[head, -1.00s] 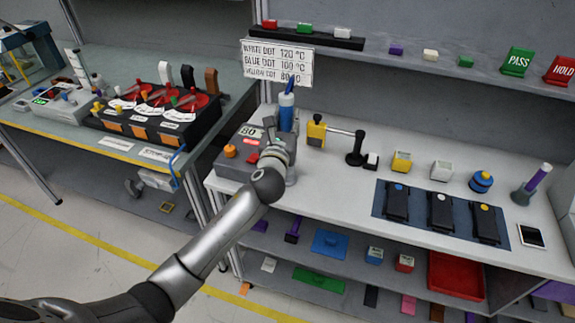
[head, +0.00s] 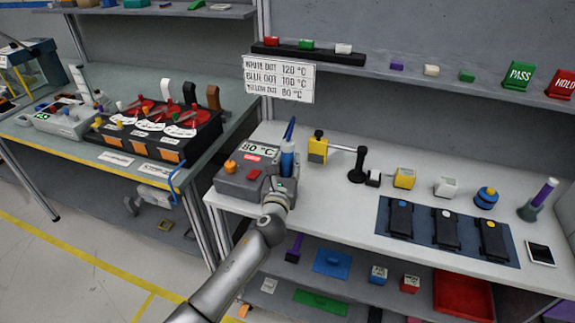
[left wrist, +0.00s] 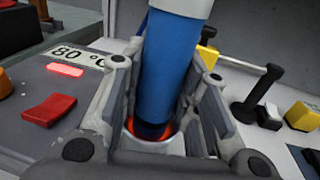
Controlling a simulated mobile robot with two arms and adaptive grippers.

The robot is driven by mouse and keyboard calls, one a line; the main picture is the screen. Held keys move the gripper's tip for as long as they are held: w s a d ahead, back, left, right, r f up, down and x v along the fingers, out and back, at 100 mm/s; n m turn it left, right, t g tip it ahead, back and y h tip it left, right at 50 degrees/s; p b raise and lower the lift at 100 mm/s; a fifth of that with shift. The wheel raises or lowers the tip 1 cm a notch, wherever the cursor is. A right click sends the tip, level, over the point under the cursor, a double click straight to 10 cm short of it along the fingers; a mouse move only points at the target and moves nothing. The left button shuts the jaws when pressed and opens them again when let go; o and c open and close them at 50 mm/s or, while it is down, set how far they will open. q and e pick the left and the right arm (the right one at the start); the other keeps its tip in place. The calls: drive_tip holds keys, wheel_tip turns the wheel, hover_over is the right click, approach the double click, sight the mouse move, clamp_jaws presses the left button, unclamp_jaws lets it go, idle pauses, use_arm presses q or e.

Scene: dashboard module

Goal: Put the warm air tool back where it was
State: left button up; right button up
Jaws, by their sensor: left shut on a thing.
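The warm air tool (head: 288,160), a blue cylinder, stands nearly upright at the right side of the grey heater station (head: 236,187). My left gripper (head: 281,186) is shut on it; in the left wrist view the fingers (left wrist: 166,88) flank the blue body (left wrist: 170,60). The tool's lower end sits at the mouth of a pale round holder (left wrist: 146,146), with an orange-red glow around it. How deep it sits is hidden by the fingers. The station shows 80 °C, a lit red strip and a red switch (left wrist: 48,110). My right gripper is not in view.
A yellow block with a black-ended arm (head: 318,148) stands just right of the station. Further right are small boxes and a blue mat (head: 380,222) with several black devices. A temperature sign (head: 279,79) hangs behind. The left bench (head: 120,68) is separate.

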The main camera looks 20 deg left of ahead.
use_arm(q)
drive_tip(key=o, duration=1)
drive_tip(key=shift+r, duration=0.1)
drive_tip(key=s+d, duration=0.1)
drive_tip(key=s, duration=1.1)
drive_tip(key=shift+d, duration=0.25)
